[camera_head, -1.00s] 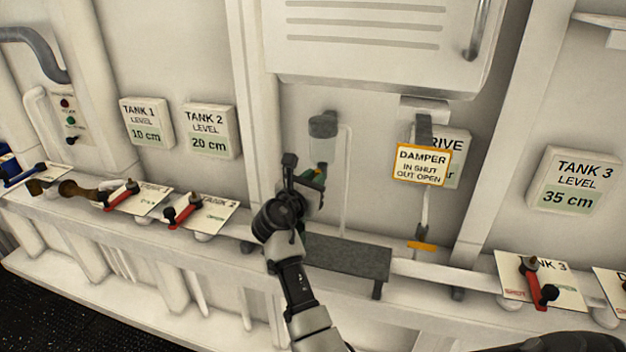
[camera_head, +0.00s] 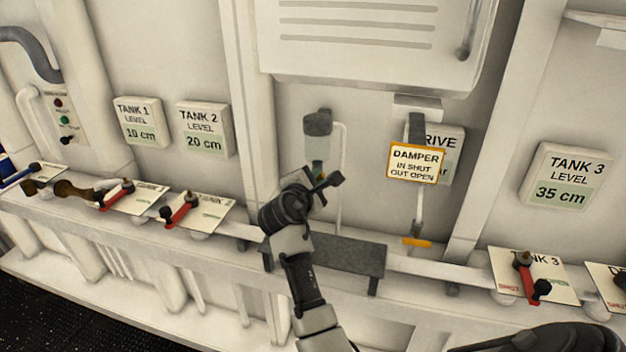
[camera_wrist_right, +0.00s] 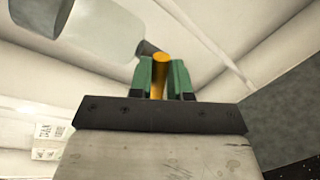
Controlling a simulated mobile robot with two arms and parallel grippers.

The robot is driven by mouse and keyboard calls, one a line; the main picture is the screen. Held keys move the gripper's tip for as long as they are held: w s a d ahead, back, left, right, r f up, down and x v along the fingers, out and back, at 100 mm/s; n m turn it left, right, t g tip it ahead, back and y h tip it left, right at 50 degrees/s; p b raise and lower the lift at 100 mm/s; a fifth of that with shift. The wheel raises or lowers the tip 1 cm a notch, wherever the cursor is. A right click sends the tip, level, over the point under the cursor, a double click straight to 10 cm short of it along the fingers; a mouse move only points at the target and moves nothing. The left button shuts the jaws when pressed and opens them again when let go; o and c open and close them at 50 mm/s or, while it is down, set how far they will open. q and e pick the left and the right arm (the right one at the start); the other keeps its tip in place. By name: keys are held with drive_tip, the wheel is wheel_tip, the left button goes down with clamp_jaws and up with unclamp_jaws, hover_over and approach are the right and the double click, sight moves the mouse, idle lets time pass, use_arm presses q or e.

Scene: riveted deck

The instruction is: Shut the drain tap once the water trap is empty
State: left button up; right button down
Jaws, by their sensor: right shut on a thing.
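The water trap (camera_head: 317,142) is a clear bowl with a dark grey cap on the back wall. It also shows large at the upper left of the right wrist view (camera_wrist_right: 92,30), where I see no clear water line. The drain tap's orange handle (camera_wrist_right: 160,72) stands between the green fingertips of my right gripper (camera_wrist_right: 161,84), shut on it. In the head view my right gripper (camera_head: 319,174) is just below the trap's bowl, and the wrist hides most of the tap. My left gripper is not in view.
A dark grey shelf (camera_head: 345,255) lies below and right of my right wrist. A pale pipe (camera_head: 341,180) runs down beside the trap. The damper sign (camera_head: 415,163) hangs to the right. Red tank levers (camera_head: 182,211) stand along the ledge to the left.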

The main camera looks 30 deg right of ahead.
drive_tip(key=shift+s+d+f+m+t+y+b, duration=0.15)
drive_tip(key=shift+m+t+y+b, duration=0.1)
drive_tip(key=shift+m, duration=0.7)
drive_tip(key=shift+w+a+f+m+t+y+b, duration=0.1)
drive_tip(key=shift+m+t+y+b, duration=0.1)
drive_tip(key=shift+m, duration=0.7)
drive_tip(key=shift+s+d+f+m+t+y+b, duration=0.15)
drive_tip(key=shift+m+b, duration=0.1)
drive_tip(key=shift+m, duration=0.7)
drive_tip(key=c, duration=1.3)
unclamp_jaws()
drive_tip(key=shift+w, duration=0.1)
drive_tip(key=shift+o, duration=1.1)
drive_tip(key=shift+w+f, duration=0.1)
